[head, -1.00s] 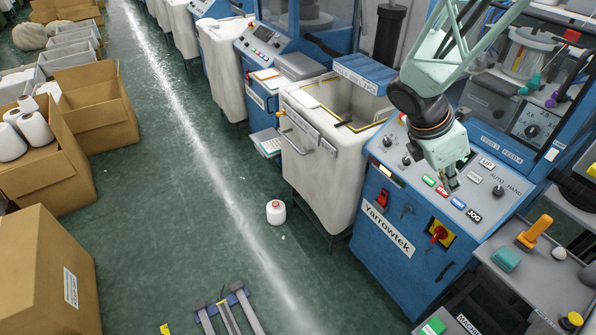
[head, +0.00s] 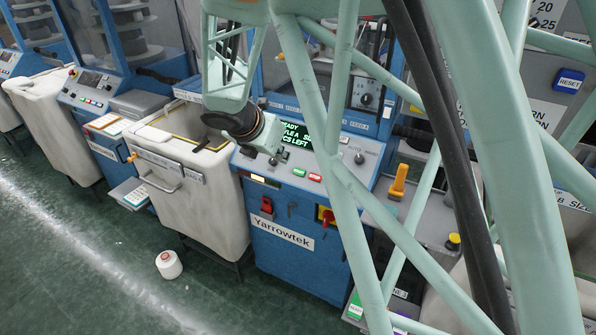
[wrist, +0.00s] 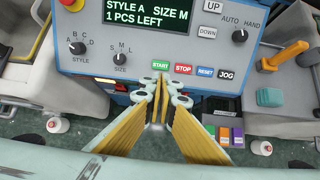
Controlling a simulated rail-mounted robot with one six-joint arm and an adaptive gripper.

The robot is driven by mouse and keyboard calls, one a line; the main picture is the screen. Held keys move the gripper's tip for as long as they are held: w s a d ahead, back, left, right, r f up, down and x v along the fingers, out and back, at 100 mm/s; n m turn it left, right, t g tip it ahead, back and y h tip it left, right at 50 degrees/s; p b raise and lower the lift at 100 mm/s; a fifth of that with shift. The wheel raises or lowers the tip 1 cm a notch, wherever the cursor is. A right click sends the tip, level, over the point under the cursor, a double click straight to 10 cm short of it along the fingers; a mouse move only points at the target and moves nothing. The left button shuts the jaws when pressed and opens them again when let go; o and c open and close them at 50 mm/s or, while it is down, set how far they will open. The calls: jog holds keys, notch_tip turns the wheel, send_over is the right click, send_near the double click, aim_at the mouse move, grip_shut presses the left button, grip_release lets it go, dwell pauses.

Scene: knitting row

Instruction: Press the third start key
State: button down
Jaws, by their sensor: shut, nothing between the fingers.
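The Yarrowtek console (head: 300,220) has a key row with a green START key (wrist: 160,66), which also shows in the head view (head: 299,173). Beside START are a red STOP key (wrist: 183,68), a blue RESET key (wrist: 205,71) and a black JOG key (wrist: 227,75). My gripper (wrist: 161,88) is shut and empty, its tips just below START in the wrist picture; contact cannot be told. In the head view my gripper (head: 274,157) shows at the console, left of START. The display (wrist: 145,14) reads "STYLE A SIZE M, 1 PCS LEFT".
Another blue machine with a small key panel (head: 88,98) stands to the left, past a white bin (head: 190,165). STYLE (wrist: 77,48) and SIZE (wrist: 120,59) knobs and an orange handle (head: 399,182) flank the keys. A yarn cone (head: 169,264) stands on the floor.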

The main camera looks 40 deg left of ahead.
aim_at(299, 172)
dwell(0.3)
jog(key=shift+b+x, duration=1.15)
jog(key=shift+x, duration=5.85)
jog(key=shift+d, duration=0.1)
